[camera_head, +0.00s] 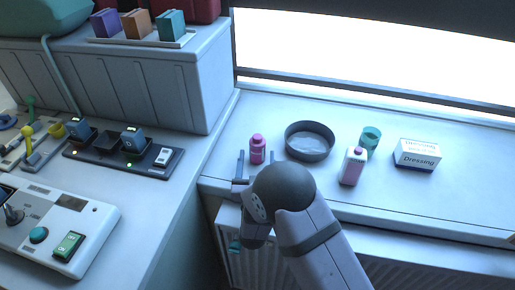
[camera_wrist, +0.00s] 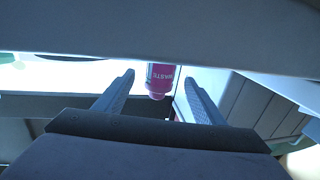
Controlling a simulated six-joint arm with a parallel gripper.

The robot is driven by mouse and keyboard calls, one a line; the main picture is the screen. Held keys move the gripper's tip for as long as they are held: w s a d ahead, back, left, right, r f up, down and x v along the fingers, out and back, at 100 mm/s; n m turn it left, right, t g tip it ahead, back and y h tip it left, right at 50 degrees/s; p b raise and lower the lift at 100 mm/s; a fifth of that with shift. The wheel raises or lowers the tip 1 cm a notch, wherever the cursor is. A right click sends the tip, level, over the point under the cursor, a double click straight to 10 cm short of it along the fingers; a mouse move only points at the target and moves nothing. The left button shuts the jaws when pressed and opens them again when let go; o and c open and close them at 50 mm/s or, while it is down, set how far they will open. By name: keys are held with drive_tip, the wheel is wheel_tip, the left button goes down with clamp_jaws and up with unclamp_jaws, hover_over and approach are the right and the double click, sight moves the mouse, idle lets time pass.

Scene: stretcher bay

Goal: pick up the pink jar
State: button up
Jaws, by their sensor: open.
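The pink jar (camera_head: 257,149) stands upright on the white counter, near its left end. It has a pink lid and a label. My gripper (camera_head: 254,160) is at the jar, with one finger on its left and one on its right in the head view. In the wrist view the jar (camera_wrist: 160,78) appears upside down, between and just beyond the two open fingertips (camera_wrist: 158,82). Nothing is held.
A dark round bowl (camera_head: 310,141) stands just right of the jar. Further right are a white bottle (camera_head: 352,166) with a pink cap, a teal cup (camera_head: 370,138) and a dressing box (camera_head: 417,154). A lower bench with a black charger strip (camera_head: 110,152) is at left.

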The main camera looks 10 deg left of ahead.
sight(257, 151)
drive_tip(key=shift+w+a+r+p, duration=0.2)
drive_tip(key=shift+w+p, duration=0.3)
drive_tip(key=shift+w, duration=0.4)
drive_tip(key=shift+w+a+r+p, duration=0.15)
drive_tip(key=shift+w+p, duration=0.35)
drive_tip(key=shift+w, duration=0.4)
drive_tip(key=shift+w+a+f, duration=0.1)
drive_tip(key=shift+w+a, duration=0.1)
drive_tip(key=shift+w, duration=0.7)
drive_tip(key=c, duration=1.2)
drive_tip(key=shift+r+b, duration=0.8)
drive_tip(key=shift+r, duration=4.25)
